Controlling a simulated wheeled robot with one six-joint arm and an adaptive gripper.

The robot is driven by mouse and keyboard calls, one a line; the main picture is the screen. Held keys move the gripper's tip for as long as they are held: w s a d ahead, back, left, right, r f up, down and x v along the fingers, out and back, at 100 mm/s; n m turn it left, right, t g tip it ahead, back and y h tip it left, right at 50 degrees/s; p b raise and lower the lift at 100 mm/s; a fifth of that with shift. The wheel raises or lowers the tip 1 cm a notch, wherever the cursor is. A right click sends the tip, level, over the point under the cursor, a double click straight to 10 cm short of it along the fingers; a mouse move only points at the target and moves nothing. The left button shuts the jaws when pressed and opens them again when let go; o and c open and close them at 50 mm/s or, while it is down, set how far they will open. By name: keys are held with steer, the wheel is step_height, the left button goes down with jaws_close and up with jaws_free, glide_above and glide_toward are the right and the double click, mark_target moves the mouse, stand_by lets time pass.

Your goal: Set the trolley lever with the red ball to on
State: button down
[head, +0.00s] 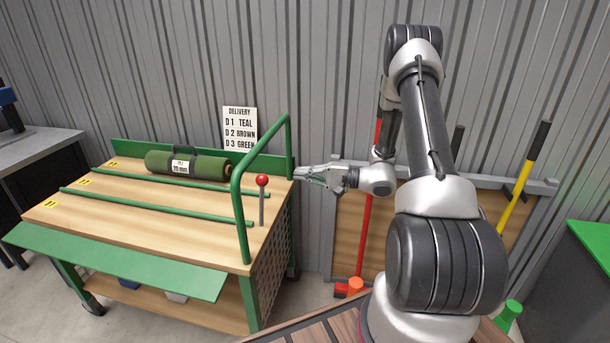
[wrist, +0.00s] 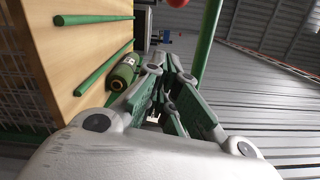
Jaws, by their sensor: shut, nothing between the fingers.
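The lever is a thin grey rod with a red ball (head: 262,180) on top, standing near the right end of the trolley (head: 130,210), beside its green handle (head: 240,200). The rod looks nearly upright. No on or off marking can be read. In the wrist view the red ball (wrist: 178,2) shows at the top edge, and the rod is out of frame. My gripper (head: 300,172) is shut and empty, to the right of the ball and a little higher in the head picture, close to the handle. Its fingers (wrist: 158,88) point toward the trolley in the wrist view.
A delivery sign (head: 240,125) hangs on the metal wall. Red and yellow-handled tools (head: 520,180) lean at the right. A grey bench (head: 30,150) stands at the left.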

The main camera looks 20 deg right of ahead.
steer(key=a, duration=0.8)
steer(key=shift+w+r, duration=0.35)
steer(key=shift+r, duration=0.1)
steer(key=shift+a, duration=0.1)
